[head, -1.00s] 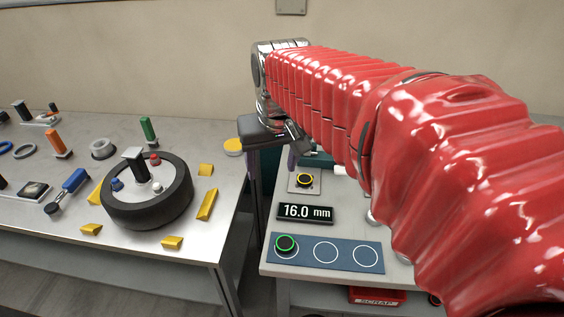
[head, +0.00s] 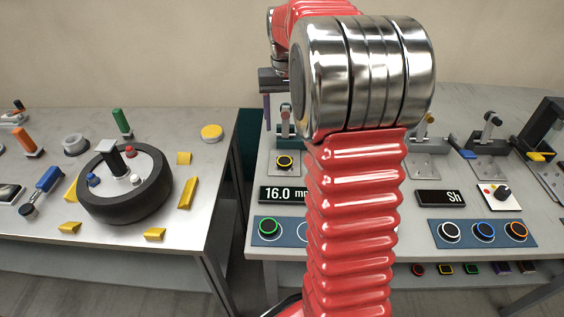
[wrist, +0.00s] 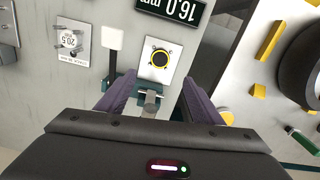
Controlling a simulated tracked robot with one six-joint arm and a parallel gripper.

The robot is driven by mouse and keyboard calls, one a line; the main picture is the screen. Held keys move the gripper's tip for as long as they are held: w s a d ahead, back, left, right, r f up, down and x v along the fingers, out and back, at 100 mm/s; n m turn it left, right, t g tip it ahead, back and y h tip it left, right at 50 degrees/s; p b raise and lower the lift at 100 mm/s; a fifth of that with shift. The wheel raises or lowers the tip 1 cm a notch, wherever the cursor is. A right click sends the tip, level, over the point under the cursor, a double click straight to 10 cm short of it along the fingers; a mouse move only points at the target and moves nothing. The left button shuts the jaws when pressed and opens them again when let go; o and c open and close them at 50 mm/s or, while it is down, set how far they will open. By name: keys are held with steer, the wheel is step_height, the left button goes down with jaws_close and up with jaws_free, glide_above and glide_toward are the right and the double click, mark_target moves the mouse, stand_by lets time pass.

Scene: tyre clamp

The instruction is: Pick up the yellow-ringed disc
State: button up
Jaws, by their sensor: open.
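The yellow-ringed disc (head: 285,162) is small and black with a yellow ring. It sits on a pale square plate behind the 16.0 mm display in the head view. In the wrist view the disc (wrist: 160,57) lies flat on its plate, just beyond the space between my fingertips. My gripper (wrist: 158,80) is open and empty, its two purple fingers spread apart. A metal clamp part (wrist: 149,97) shows between the fingers, nearer the palm. In the head view my arm hides most of the gripper, and one purple finger shows at the back left of the disc.
The 16.0 mm display (head: 282,195) and a blue mat with a green-ringed disc (head: 269,227) lie in front. Metal clamps (head: 489,132) stand farther right. A wheel (head: 126,184) is on the left table, with a gap between the tables. A white-topped post (wrist: 113,40) stands beside the plate.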

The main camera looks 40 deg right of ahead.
steer(key=shift+f, duration=0.1)
glide_above(284, 161)
step_height(284, 161, down, 8)
steer(key=shift+d+f, duration=0.1)
steer(key=shift+f, duration=0.1)
stand_by(0.4)
steer(key=shift+f, duration=2.6)
steer(key=c, duration=1.2)
steer(key=shift+r, duration=0.15)
step_height(284, 161, up, 10)
